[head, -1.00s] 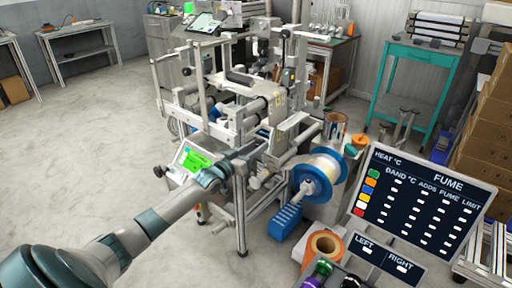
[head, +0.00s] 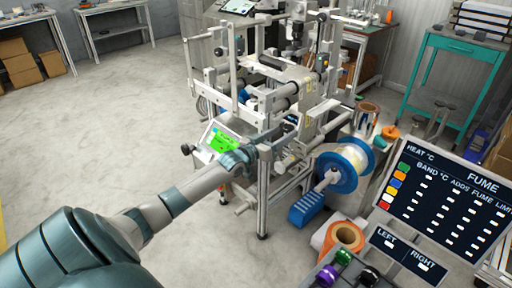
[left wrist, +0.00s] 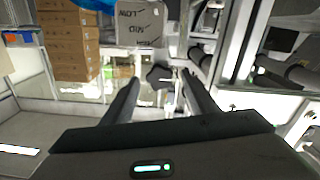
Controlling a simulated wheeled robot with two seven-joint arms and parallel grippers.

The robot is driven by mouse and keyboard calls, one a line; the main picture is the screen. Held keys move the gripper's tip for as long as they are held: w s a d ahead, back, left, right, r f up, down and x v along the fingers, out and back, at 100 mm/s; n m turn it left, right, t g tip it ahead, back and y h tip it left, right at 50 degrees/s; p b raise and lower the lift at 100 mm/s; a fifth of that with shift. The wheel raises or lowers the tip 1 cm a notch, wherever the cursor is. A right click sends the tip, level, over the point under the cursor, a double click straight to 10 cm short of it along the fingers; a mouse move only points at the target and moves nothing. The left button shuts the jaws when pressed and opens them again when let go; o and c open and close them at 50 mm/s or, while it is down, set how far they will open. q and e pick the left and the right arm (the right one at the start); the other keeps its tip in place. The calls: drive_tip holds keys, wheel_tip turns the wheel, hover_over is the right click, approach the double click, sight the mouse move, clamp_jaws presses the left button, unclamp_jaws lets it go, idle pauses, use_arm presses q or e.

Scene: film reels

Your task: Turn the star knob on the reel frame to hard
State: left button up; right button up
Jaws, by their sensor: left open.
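The reel frame (head: 262,100) is a metal stand with rollers and posts in the middle of the head view. My left gripper (head: 268,148) is at its front post, beside the green-lit screen. In the left wrist view a dark star knob (left wrist: 158,75) lies ahead of my open left gripper (left wrist: 162,92), roughly in line with the gap between the fingers. I cannot tell whether the fingers touch it. I cannot pick the knob out in the head view.
A blue reel (head: 343,168) sits right of the frame, with an orange roll (head: 345,238) below it. A dark FUME board (head: 445,205) stands at the right. A teal table (head: 455,70) is behind. The floor at left is clear.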

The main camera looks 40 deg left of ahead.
use_arm(q)
drive_tip(key=s+a, duration=0.1)
drive_tip(key=s, duration=1.5)
drive_tip(key=shift+s, duration=0.2)
use_arm(e)
drive_tip(key=shift+f, duration=1)
use_arm(q)
drive_tip(key=shift+a, duration=0.1)
use_arm(e)
drive_tip(key=shift+w+r, duration=0.1)
drive_tip(key=shift+r, duration=0.05)
